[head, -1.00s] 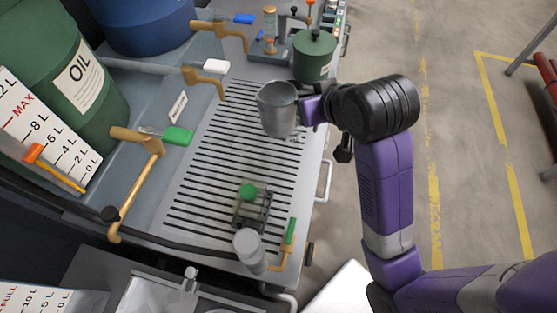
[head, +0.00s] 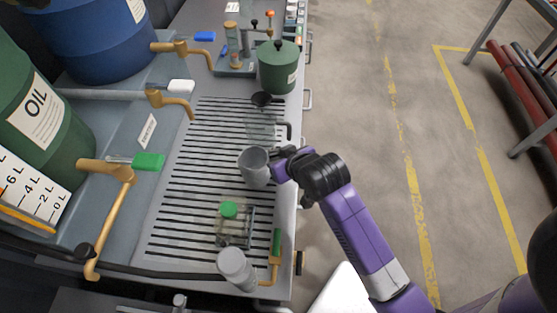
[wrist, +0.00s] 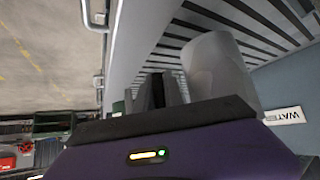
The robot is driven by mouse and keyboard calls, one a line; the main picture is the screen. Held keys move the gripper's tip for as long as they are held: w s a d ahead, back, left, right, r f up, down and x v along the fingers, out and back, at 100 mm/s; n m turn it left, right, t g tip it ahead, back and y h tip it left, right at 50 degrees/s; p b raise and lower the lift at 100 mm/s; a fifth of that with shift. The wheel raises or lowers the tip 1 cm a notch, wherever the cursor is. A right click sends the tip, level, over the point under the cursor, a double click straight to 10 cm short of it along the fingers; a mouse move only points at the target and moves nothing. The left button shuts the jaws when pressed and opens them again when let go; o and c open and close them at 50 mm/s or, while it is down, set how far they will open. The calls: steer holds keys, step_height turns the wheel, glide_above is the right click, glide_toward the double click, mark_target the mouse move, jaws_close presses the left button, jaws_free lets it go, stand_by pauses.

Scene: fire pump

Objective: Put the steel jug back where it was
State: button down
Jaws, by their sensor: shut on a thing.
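The steel jug (head: 254,167) is a grey, open-topped cylinder over the slotted drain grate (head: 180,190) in the head view. My gripper (head: 281,165) is shut on the jug's right side. In the wrist view the jug (wrist: 217,75) stands close beyond the fingers (wrist: 160,92), with the grate's slots behind it. The jug looks nearly upright. I cannot tell whether its base touches the grate.
A clear container with a black top (head: 262,120) stands just beyond the jug. A green-capped bottle in a holder (head: 232,222) and a grey cylinder (head: 236,268) stand nearer. A green pot (head: 278,68) is at the back. Brass taps (head: 120,175) line the left.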

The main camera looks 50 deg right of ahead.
steer(key=shift+f, duration=0.9)
steer(key=shift+f, duration=0.1)
steer(key=c, duration=1.4)
jaws_free()
steer(key=shift+c, duration=0.2)
